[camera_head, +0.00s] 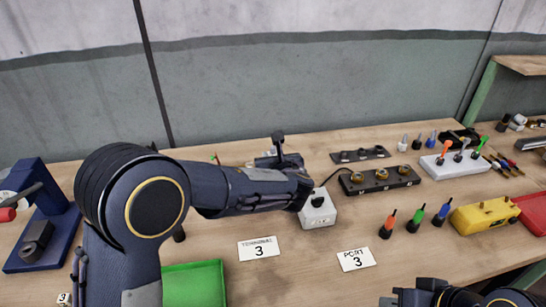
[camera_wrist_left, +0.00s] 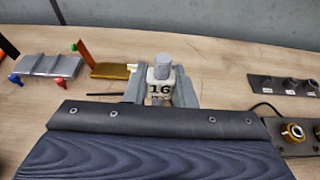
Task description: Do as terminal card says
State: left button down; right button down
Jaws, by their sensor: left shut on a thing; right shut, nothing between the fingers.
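The terminal card (camera_head: 259,249) lies flat on the table and reads "TERMINAL 3". Beside it the port card (camera_head: 356,259) reads "PORT 3". A dark block with several gold terminals (camera_head: 380,179) stands right of centre. My left gripper (camera_wrist_left: 160,92) is shut on a pale piece marked 16 (camera_wrist_left: 160,86) with a grey cylindrical top. In the head view my left arm hides most of that piece. My right gripper (camera_head: 392,301) is shut and empty, partly cut off at the bottom edge.
Orange (camera_head: 388,224), green (camera_head: 415,219) and blue (camera_head: 441,215) handled tools stand near a yellow block (camera_head: 485,216). A green tray (camera_head: 208,266) is at the front. Table around the cards is clear.

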pick_arm(q)
jog(key=shift+f+b, duration=1.65)
jog(key=shift+f, duration=0.25)
jog(key=c, duration=1.1)
grip_release()
jog(key=v, duration=0.7)
jog(key=shift+s+d+r, duration=0.1)
jog(key=shift+s+r, duration=0.1)
jog(key=shift+s, duration=0.15)
